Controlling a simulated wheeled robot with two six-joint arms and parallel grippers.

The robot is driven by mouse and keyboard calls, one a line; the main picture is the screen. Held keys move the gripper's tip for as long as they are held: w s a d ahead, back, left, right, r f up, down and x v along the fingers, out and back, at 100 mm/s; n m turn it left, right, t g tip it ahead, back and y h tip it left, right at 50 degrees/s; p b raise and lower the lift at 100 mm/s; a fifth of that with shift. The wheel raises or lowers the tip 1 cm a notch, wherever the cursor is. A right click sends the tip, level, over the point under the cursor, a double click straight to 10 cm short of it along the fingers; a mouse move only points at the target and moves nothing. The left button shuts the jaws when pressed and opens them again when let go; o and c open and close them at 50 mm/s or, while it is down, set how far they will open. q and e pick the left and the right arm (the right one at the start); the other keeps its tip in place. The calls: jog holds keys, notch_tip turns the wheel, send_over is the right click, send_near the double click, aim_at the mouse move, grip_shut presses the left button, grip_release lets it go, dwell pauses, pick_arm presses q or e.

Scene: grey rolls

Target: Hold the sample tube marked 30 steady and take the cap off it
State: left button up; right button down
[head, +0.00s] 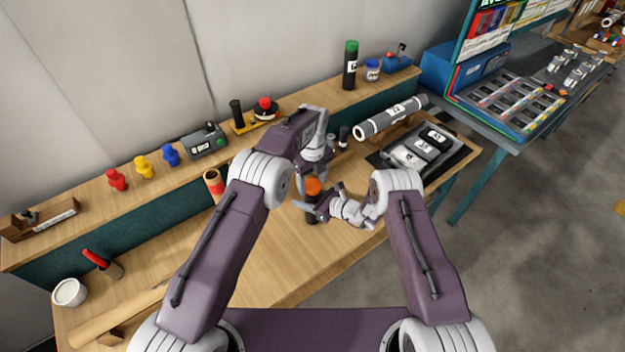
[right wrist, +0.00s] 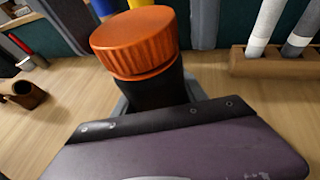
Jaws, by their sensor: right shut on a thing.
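A dark sample tube (head: 312,213) with an orange cap (head: 313,187) stands upright over the wooden bench. Its number is not readable. The ridged cap also shows large in the right wrist view (right wrist: 135,40), seated on the black tube body (right wrist: 152,88). My right gripper (head: 312,208) is shut on the tube body below the cap. My left gripper (head: 313,174) points down from above, close to the cap. Whether its fingers are open or shut, or touch the cap, is not clear.
On the back shelf stand a green-capped black tube (head: 350,66), a grey device (head: 207,141) and small coloured figures. An orange-ended roll (head: 214,184) is left of the tube. A grey roll (head: 391,117) and a dark tray (head: 453,157) lie right. The bench's front middle is clear.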

pick_arm(q)
grip_shut()
jog(key=n, duration=0.8)
jog(key=shift+n, duration=0.3)
jog(key=n, duration=0.6)
jog(key=shift+n, duration=0.3)
jog(key=n, duration=0.6)
jog(key=shift+r, duration=0.1)
jog(key=n, duration=0.3)
jog(key=shift+n, duration=0.4)
jog(key=n, duration=0.9)
jog(key=shift+n, duration=0.4)
jog(key=n, duration=0.5)
jog(key=shift+w, duration=0.1)
jog(key=n, duration=0.3)
jog(key=shift+r, duration=0.25)
